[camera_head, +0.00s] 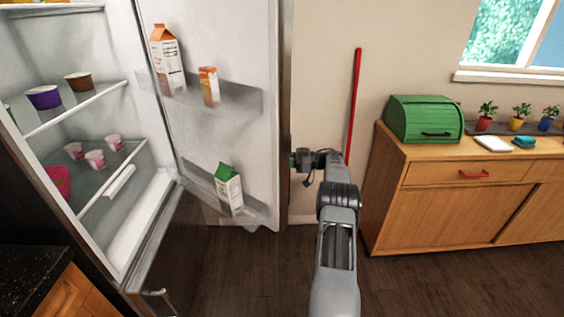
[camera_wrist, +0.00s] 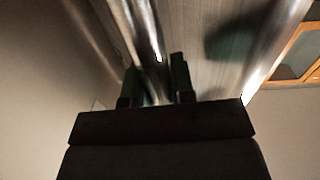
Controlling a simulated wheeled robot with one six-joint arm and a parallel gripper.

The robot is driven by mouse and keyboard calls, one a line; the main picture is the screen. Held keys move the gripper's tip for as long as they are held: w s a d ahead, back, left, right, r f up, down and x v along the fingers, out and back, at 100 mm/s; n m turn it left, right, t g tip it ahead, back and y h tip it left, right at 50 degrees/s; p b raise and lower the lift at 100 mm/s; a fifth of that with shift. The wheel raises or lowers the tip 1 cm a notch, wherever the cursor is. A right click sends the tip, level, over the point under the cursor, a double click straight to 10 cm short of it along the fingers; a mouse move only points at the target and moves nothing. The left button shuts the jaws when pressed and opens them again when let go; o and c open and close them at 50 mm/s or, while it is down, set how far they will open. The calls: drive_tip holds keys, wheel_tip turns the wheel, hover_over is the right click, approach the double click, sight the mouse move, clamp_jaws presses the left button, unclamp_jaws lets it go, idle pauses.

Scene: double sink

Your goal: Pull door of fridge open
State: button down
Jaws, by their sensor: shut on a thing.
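The fridge door (camera_head: 222,60) stands wide open, its inner side with door shelves and cartons facing me. The fridge interior (camera_head: 90,110) shows at the left. My gripper (camera_head: 296,160) is at the door's outer edge, partly hidden behind it. In the wrist view, my gripper (camera_wrist: 158,82) has its two green fingers on either side of a shiny metal handle bar (camera_wrist: 143,40), shut on it. The door's outer face (camera_wrist: 195,45) shows beside the bar.
A lower door or drawer front (camera_head: 165,255) is under the fridge compartment. A wooden cabinet (camera_head: 470,205) with a green bread box (camera_head: 424,118) stands at the right. A red stick (camera_head: 353,105) leans on the wall behind my arm. The floor between fridge and cabinet is clear.

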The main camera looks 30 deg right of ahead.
drive_tip(key=shift+s+d+f, duration=0.15)
drive_tip(key=c, duration=1.4)
unclamp_jaws()
drive_tip(key=o, duration=0.3)
drive_tip(key=shift+s+d, duration=0.15)
drive_tip(key=shift+d, duration=0.05)
drive_tip(key=shift+o, duration=0.7)
drive_tip(key=shift+w+a, duration=0.2)
drive_tip(key=shift+a, duration=0.1)
drive_tip(key=v, duration=0.7)
drive_tip(key=shift+s+d, duration=0.2)
drive_tip(key=shift+c, duration=0.5)
